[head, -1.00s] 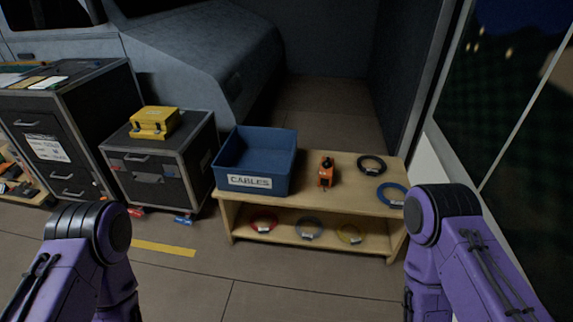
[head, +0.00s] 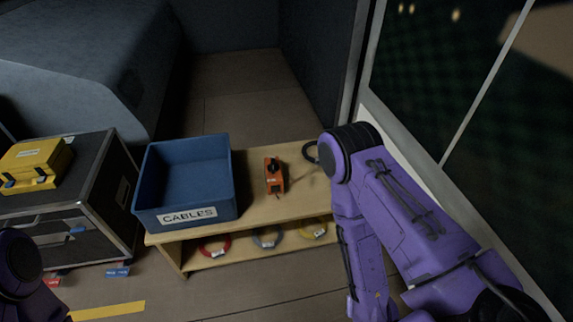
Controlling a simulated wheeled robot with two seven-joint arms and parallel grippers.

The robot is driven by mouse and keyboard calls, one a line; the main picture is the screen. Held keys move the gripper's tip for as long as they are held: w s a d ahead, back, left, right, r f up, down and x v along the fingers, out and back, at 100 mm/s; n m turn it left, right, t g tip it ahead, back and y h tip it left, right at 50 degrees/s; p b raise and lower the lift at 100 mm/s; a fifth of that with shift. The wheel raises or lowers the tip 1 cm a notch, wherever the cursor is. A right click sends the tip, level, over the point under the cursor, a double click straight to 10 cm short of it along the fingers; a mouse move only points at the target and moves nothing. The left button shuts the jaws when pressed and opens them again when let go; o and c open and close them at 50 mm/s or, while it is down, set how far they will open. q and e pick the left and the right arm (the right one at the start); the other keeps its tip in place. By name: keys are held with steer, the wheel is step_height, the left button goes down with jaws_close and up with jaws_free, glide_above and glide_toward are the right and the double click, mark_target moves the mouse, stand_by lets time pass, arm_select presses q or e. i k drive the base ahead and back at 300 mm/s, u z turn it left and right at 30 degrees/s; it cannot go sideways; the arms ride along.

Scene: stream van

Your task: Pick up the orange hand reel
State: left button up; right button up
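The orange hand reel (head: 275,178) stands on top of the low wooden bench (head: 262,211), just right of the blue bin. It is orange with a dark knob on top. My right arm comes in from the right and its upper part hangs over the bench's right end, to the right of the reel. Part of my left arm shows at the lower left edge. Neither gripper is in view, and nothing is seen touching the reel.
A blue bin (head: 198,210) labelled CABLES stands on the bench's left part. A black cable coil (head: 310,152) is partly hidden by my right arm. Red (head: 214,252), grey (head: 267,242) and yellow (head: 314,232) coils lie on the lower shelf. A yellow case (head: 36,163) sits on a black flight case (head: 92,205).

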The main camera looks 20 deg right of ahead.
mark_target(275, 183)
steer(key=z, duration=0.65)
steer(key=i, duration=0.6)
steer(key=z, duration=0.75)
